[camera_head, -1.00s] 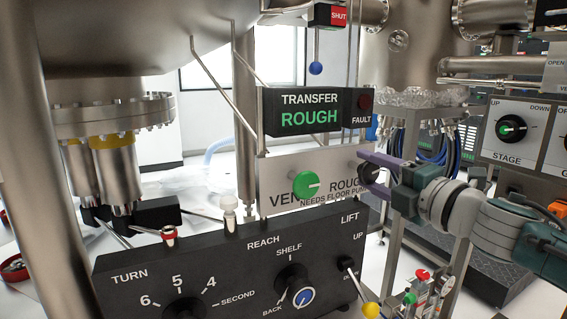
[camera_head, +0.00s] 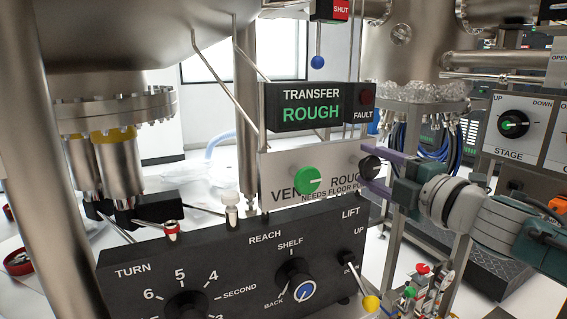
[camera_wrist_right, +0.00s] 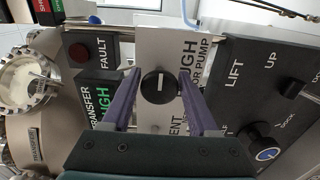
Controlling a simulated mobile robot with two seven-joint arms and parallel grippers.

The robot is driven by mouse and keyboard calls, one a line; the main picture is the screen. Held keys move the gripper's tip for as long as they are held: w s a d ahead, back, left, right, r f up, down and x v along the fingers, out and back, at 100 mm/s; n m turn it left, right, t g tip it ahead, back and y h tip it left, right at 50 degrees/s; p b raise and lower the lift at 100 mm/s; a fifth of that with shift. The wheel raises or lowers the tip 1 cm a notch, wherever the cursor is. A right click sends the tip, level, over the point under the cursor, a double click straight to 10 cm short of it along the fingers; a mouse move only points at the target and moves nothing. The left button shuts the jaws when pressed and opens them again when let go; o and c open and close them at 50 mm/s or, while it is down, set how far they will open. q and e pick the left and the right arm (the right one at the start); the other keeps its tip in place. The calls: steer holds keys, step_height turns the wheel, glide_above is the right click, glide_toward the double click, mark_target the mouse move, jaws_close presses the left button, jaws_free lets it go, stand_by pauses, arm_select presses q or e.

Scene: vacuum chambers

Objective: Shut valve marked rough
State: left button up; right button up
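The rough valve is a black round knob (camera_head: 371,166) on a pale panel (camera_head: 275,165), beside the partly covered word "ROUGH". In the right wrist view the knob (camera_wrist_right: 158,86) shows a white mark running along the lettering's direction. My right gripper (camera_head: 365,169) has its purple fingers apart, one to each side of the knob. In the right wrist view the fingers (camera_wrist_right: 158,76) also straddle it, with visible gaps. I cannot tell contact or exact depth. The green vent knob (camera_head: 307,180) is left of it. My left gripper is not in view.
A black display (camera_head: 303,106) reading "TRANSFER ROUGH" sits above, with a dark red fault lamp (camera_head: 366,97). A blue-tipped lever (camera_head: 317,62) hangs above.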

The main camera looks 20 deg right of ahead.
steer(key=o, duration=0.3)
steer(key=shift+s, duration=0.55)
steer(key=s, duration=0.3)
steer(key=s+p, duration=0.1)
steer(key=s, duration=0.5)
steer(key=shift+d+p, duration=0.3)
steer(key=shift+d, duration=0.1)
steer(key=shift+w+r, duration=0.1)
